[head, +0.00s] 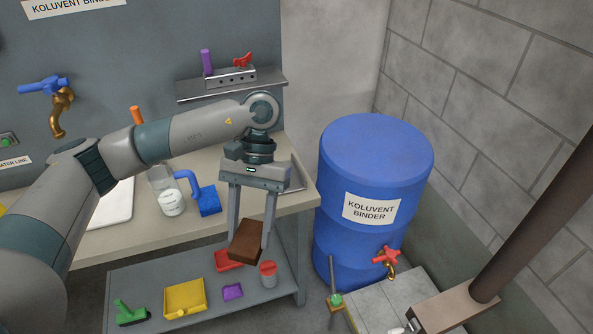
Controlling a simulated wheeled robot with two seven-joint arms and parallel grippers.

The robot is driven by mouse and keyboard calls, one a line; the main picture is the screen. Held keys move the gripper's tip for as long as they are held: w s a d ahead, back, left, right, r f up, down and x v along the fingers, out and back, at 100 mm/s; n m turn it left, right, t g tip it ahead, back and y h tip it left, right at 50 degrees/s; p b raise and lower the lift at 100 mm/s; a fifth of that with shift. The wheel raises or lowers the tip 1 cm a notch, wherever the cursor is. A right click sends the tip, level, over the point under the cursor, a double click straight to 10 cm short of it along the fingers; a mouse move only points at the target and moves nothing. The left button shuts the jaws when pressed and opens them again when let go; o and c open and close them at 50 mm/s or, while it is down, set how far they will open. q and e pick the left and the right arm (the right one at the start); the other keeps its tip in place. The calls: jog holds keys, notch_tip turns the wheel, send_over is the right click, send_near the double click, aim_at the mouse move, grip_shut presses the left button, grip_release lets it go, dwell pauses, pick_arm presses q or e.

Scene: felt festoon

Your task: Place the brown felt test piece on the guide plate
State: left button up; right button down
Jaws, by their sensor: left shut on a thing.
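The brown felt test piece (246,243) is a dark brown block, slightly tilted, between the fingers of my left gripper (250,236). My left gripper points down and is shut on it, holding it in front of the workbench's front edge, above the lower shelf in the picture. I cannot tell for sure which thing is the guide plate. A pale tiled surface (372,302) lies at the bottom right, below the barrel's tap. My right gripper is not in view.
A blue barrel (340,240) labelled Koluvent Binder stands right of the workbench (130,236). A jug (170,200) and blue block (208,202) stand on the bench. The lower shelf (120,285) holds a yellow tray (186,297), red tin (267,274) and green brush (131,313). A brown post (530,210) rises at right.

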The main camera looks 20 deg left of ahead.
pick_arm(q)
jog(key=shift+a, duration=0.15)
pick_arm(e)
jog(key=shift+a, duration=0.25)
pick_arm(q)
jog(key=shift+w+f+n+h, duration=0.35)
jog(key=shift+w+n+h, duration=0.2)
jog(key=shift+n, duration=0.35)
jog(key=w+d+m+t+y, duration=0.1)
jog(key=w+m+t, duration=0.4)
jog(key=w+m, duration=0.5)
jog(key=w+d+m+t+y+b, duration=0.1)
jog(key=w+m+t, duration=0.5)
jog(key=m, duration=1.5)
jog(key=w+d+y, duration=0.1)
jog(key=w+y, duration=0.1)
jog(key=w, duration=0.2)
jog(key=shift+w+f, duration=0.2)
jog(key=shift+w, duration=0.05)
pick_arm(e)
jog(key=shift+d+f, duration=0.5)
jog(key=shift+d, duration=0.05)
pick_arm(q)
jog(key=shift+f+y, duration=0.1)
jog(key=shift+y, duration=0.15)
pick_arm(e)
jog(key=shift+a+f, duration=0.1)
